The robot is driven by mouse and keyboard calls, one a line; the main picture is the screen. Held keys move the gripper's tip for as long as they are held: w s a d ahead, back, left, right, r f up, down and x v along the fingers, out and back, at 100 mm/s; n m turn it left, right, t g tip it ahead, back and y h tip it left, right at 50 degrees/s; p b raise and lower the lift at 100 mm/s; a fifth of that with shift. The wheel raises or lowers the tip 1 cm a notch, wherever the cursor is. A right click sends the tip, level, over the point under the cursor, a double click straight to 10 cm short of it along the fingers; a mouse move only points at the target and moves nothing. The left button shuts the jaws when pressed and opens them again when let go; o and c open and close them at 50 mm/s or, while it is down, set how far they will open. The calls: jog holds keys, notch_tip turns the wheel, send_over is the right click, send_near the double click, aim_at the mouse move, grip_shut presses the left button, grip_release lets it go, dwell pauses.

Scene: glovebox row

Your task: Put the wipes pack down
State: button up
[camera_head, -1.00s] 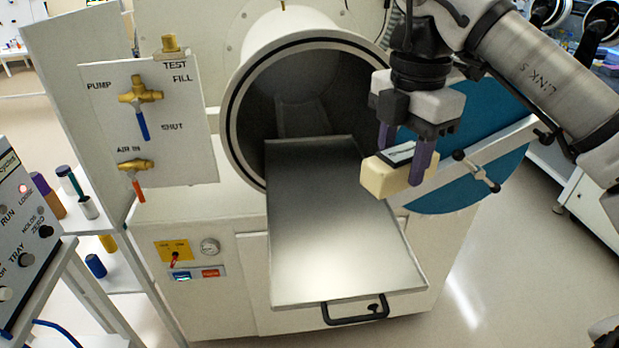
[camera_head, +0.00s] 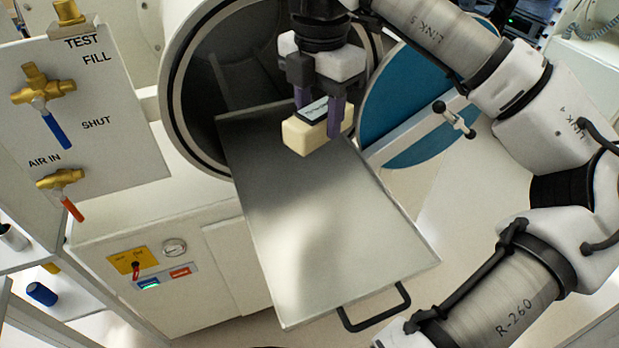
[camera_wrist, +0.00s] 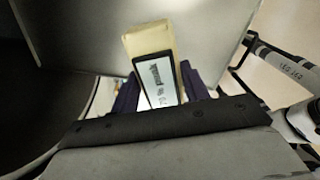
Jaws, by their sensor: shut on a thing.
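The wipes pack (camera_head: 308,137) is a cream block with a black-edged white label on top. My gripper (camera_head: 319,112) is shut on it, with one purple finger on each side. The pack is over the far part of the pulled-out metal tray (camera_head: 330,235), near the round chamber opening. I cannot tell how large the gap between pack and tray is. In the wrist view the pack (camera_wrist: 148,42) shows between the fingers, with the tray (camera_wrist: 80,35) beyond it.
The dark round chamber (camera_head: 215,85) lies behind the tray. Its blue door (camera_head: 400,125) stands open at the right, close to my arm. A valve panel (camera_head: 80,120) is at the left. The tray's near part is bare, with a black handle (camera_head: 375,310) in front.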

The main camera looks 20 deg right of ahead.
aim_at(318, 131)
notch_tip(318, 131, down, 16)
jog(key=b, duration=0.6)
jog(key=shift+r, duration=0.2)
jog(key=shift+f, duration=0.15)
jog(key=o, duration=1.1)
jog(key=shift+c, duration=0.2)
notch_tip(318, 131, up, 12)
jog(key=shift+r+b, duration=0.15)
jog(key=shift+b, duration=0.75)
